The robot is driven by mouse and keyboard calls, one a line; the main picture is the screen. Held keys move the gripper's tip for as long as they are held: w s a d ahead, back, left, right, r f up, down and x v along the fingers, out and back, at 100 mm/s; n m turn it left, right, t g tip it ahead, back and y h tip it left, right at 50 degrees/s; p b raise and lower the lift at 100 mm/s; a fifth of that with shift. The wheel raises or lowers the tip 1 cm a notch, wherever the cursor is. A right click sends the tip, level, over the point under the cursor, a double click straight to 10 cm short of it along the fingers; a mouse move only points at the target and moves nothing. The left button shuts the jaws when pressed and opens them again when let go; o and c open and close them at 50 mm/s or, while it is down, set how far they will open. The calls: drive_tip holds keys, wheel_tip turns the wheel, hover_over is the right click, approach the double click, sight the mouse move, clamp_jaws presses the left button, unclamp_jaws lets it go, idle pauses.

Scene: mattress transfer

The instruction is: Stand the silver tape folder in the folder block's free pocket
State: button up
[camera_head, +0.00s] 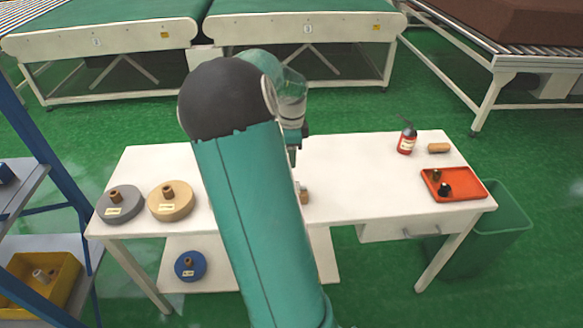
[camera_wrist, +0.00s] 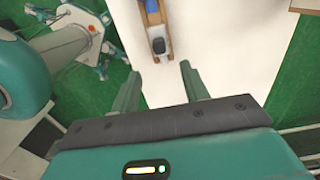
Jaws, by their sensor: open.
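My gripper (camera_wrist: 160,72) is open and empty in the wrist view, its two fingers spread over the white table. A narrow tan block (camera_wrist: 153,16) lies ahead of the fingertips, apart from them. It carries a grey-blue part and a dark rounded piece (camera_wrist: 158,46) at its near end; this looks like the folder block, but I cannot make out its pockets. In the head view my gripper (camera_head: 292,155) hangs over the table, and a small tan block (camera_head: 304,197) shows beside my arm, partly hidden by it. I cannot pick out the silver tape folder with certainty.
On the white table (camera_head: 355,180) are a grey reel (camera_head: 119,206), a tan reel (camera_head: 172,204), an orange tray (camera_head: 470,187) with small dark and brown pieces, a red bottle (camera_head: 407,141) and a tan cylinder (camera_head: 438,148). A green bin (camera_head: 490,235) stands right.

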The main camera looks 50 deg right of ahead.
drive_tip(key=shift+r, duration=1.75)
drive_tip(key=w+a+r+n+t, duration=0.1)
drive_tip(key=a+r+n, duration=0.2)
drive_tip(key=a+n, duration=0.35)
drive_tip(key=a+r+n+t+y, duration=0.1)
drive_tip(key=a+r+n, duration=0.2)
drive_tip(key=a, duration=0.7)
drive_tip(key=w+a+r+n+t, duration=0.1)
drive_tip(key=a+r+n, duration=0.2)
drive_tip(key=a+n, duration=0.35)
drive_tip(key=s+a+n+t, duration=0.1)
drive_tip(key=s+a+n, duration=0.2)
drive_tip(key=a, duration=0.3)
drive_tip(key=s+a+r+n, duration=0.1)
drive_tip(key=s+a+n, duration=0.2)
drive_tip(key=a+n, duration=0.2)
drive_tip(key=s+a+n+t+h, duration=0.1)
drive_tip(key=s+a+n, duration=0.2)
drive_tip(key=a, duration=0.4)
drive_tip(key=shift+s+r+n+t, duration=0.2)
drive_tip(key=shift+r+n+t, duration=0.1)
drive_tip(key=shift+n, duration=0.1)
